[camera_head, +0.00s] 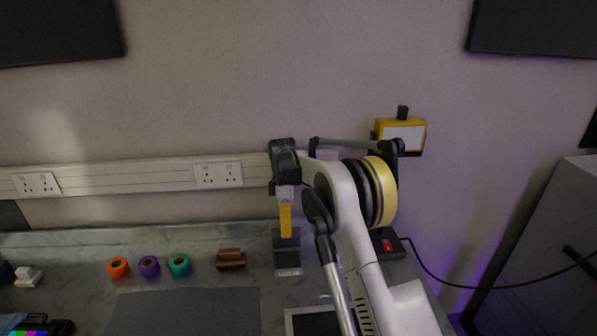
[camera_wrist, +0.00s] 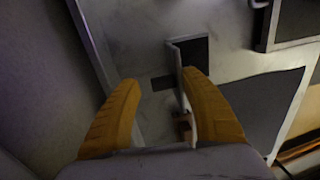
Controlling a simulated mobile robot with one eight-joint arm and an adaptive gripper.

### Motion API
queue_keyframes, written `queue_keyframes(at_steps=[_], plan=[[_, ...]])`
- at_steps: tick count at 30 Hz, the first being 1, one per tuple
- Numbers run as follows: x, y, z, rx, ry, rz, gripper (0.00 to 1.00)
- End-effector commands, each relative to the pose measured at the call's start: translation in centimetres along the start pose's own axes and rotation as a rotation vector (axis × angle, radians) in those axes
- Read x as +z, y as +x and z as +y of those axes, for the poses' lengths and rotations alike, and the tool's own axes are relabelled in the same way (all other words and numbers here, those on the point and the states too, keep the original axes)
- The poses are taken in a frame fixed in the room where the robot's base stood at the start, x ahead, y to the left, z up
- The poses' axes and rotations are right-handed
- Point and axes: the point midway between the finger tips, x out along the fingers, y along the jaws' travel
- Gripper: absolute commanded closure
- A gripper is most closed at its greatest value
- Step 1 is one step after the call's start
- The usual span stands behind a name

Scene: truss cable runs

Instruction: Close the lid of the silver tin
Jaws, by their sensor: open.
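What appears to be the silver tin (camera_head: 288,271) stands toward the back of the counter, with a silver front edge and a dark upright panel behind it that looks like its raised lid (camera_head: 280,243). In the wrist view the tin's dark part (camera_wrist: 194,50) lies beyond the fingertips, with a thin upright edge beside it. My gripper (camera_head: 285,234) points down over the tin, in front of the dark panel in the head view. I cannot tell whether a finger touches the lid.
A brown wooden object (camera_head: 231,259) sits just left of the tin, then teal (camera_head: 179,265), purple and orange rolls. A grey mat (camera_head: 185,312) and a silver-rimmed dark tray (camera_head: 296,318) lie nearer. A red-switched box (camera_head: 388,245) stands right, behind my arm. The wall is close behind.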

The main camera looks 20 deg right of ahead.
Motion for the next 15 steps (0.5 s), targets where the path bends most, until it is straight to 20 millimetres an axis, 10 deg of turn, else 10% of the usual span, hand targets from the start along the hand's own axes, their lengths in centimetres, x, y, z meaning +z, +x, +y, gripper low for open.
queue_keyframes(at_steps=[15], plan=[[0.0, -11.9, -0.7, 0.018, 0.018, 0.001, 0.50]])
